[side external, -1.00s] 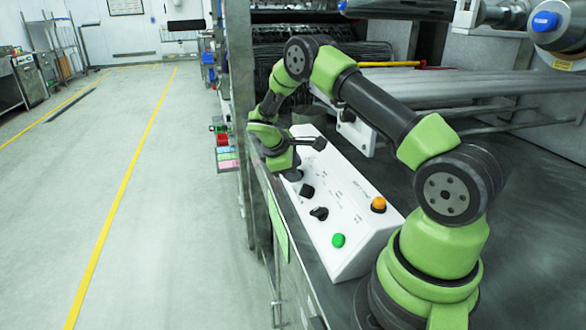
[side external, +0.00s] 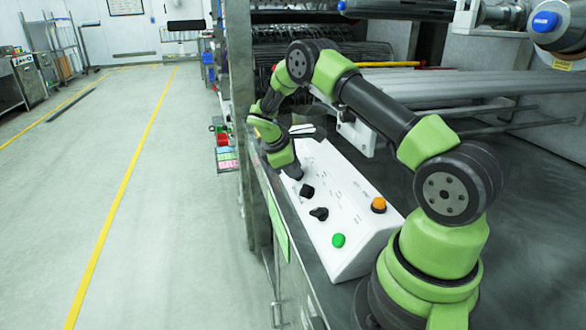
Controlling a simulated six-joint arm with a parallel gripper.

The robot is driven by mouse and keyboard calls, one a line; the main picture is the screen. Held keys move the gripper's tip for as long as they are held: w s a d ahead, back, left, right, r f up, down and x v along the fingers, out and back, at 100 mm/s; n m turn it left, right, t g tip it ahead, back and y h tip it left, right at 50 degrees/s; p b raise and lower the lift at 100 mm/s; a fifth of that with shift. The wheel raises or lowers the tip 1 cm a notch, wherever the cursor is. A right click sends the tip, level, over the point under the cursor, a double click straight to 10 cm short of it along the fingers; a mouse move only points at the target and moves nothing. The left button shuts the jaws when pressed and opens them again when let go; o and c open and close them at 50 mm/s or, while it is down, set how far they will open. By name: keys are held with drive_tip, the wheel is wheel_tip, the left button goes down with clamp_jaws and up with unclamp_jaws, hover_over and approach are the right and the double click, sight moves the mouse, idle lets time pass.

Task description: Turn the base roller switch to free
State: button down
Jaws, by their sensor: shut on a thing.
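The white control box (side external: 338,212) lies on the machine's edge, with knobs and buttons on its sloped face. The labels are too small to read, so I cannot tell which one is named the base roller switch.
A green button (side external: 338,240) and an orange button (side external: 378,204) sit at the near end of the box. Metal rollers (side external: 440,88) run behind it. Open floor (side external: 185,210) lies to the left.

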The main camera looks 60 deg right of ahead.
drive_tip(key=n, duration=0.1)
drive_tip(key=n+g+y, duration=0.1)
drive_tip(key=n, duration=0.1)
drive_tip(key=n+g+y, duration=0.1)
drive_tip(key=n, duration=0.1)
drive_tip(key=shift+w+d, duration=0.3)
idle(0.4)
drive_tip(key=c, duration=1.2)
unclamp_jaws()
drive_tip(key=shift+w+a+r, duration=0.1)
drive_tip(key=shift+w+r, duration=0.1)
drive_tip(key=shift+r, duration=1.4)
drive_tip(key=shift+w+a+r, duration=0.15)
drive_tip(key=shift+w+r, duration=0.05)
drive_tip(key=shift+r, duration=1.45)
drive_tip(key=shift+w+a+r, duration=0.1)
drive_tip(key=shift+w+r, duration=0.1)
drive_tip(key=shift+r, duration=1.4)
drive_tip(key=shift+o, duration=0.5)
